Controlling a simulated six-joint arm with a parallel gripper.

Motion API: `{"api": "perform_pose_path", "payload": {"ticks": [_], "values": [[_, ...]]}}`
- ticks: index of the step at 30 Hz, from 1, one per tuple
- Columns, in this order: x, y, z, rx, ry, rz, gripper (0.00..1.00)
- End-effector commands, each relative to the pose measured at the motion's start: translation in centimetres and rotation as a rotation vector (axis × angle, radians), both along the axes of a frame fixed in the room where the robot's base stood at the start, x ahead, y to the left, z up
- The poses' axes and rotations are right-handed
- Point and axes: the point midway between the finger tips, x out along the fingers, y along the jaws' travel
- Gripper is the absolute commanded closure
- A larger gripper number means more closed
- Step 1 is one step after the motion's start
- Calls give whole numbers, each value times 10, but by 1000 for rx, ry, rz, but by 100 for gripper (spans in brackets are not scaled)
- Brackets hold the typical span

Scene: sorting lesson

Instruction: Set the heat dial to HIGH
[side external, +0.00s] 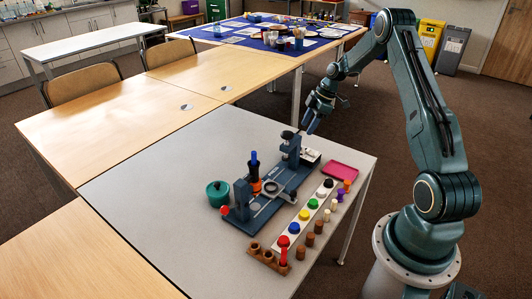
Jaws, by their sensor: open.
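A blue-grey apparatus (288,178) lies across the grey table, with an upright housing at its far end and a shorter block at its near end. A pale ring (270,187) sits on its middle. I cannot make out which part is the heat dial, nor any HIGH mark or setting; they are too small here. My gripper (309,129) is above the apparatus's far end, close to the upright housing. It is open, with nothing visible between its fingers. I cannot tell whether it touches the housing.
A white strip (297,226) with coloured knobs, several brown cylinders and a magenta tray (340,171) are to the right. A wooden holder (262,256) is in front. The table's left side is clear.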

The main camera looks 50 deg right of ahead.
Motion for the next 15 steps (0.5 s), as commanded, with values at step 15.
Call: {"api": "perform_pose_path", "payload": {"ticks": [15], "values": [[19,19,-65,1,1,1,51]]}}
